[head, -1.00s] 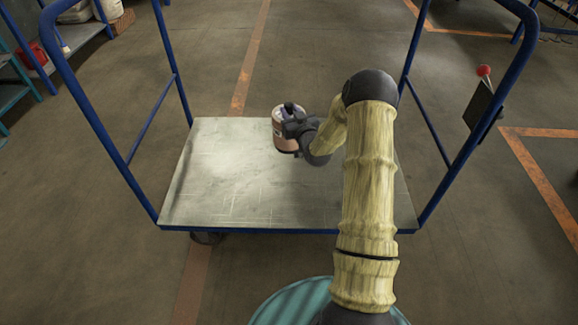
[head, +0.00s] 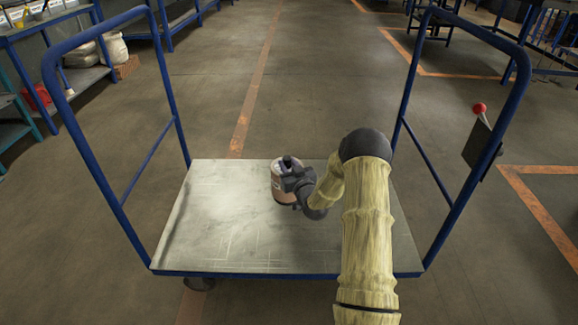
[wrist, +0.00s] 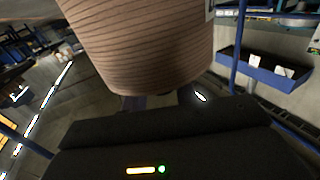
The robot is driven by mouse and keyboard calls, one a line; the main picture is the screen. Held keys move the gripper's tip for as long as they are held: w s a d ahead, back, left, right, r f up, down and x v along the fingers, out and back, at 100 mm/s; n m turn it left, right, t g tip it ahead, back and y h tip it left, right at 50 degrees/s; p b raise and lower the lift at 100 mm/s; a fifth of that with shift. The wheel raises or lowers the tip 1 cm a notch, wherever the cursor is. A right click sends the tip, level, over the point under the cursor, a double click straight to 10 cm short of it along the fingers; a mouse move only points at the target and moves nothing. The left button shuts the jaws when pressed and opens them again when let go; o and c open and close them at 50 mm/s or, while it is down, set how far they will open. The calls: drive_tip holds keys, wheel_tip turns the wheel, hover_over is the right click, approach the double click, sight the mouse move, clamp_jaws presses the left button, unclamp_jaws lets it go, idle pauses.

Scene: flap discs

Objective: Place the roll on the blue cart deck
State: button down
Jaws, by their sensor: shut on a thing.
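The roll is a brown, ridged cylinder with a pale label band (head: 281,188), upright in the head view. Its ridged side fills the top of the wrist view (wrist: 140,50). My gripper (head: 289,172) is shut on the roll near its top; the fingers are mostly hidden. The cart has a worn grey deck (head: 215,225) with a blue frame. The roll is over the far middle part of the deck in the head view. I cannot tell whether its base touches the deck.
Blue tubular handles stand at the cart's left (head: 88,150) and right (head: 487,150) ends. The deck's left half is bare. A shelf (head: 75,80) with sacks and a red item is at back left. A red knob on a dark panel (head: 482,145) is by the right handle.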

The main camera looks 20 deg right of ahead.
wheel_tip(320, 180, down, 5)
drive_tip(key=b, duration=0.2)
drive_tip(key=shift+r+b, duration=0.2)
drive_tip(key=shift+b, duration=0.1)
drive_tip(key=shift+r, duration=0.1)
drive_tip(key=c, duration=1.5)
unclamp_jaws()
drive_tip(key=shift+f, duration=0.35)
drive_tip(key=o, duration=0.4)
drive_tip(key=shift+r, duration=0.15)
drive_tip(key=shift+s, duration=0.25)
drive_tip(key=s+p, duration=0.4)
drive_tip(key=s, duration=0.7)
drive_tip(key=shift+s+d+p, duration=0.15)
drive_tip(key=shift+s+p, duration=0.15)
drive_tip(key=shift+p, duration=0.05)
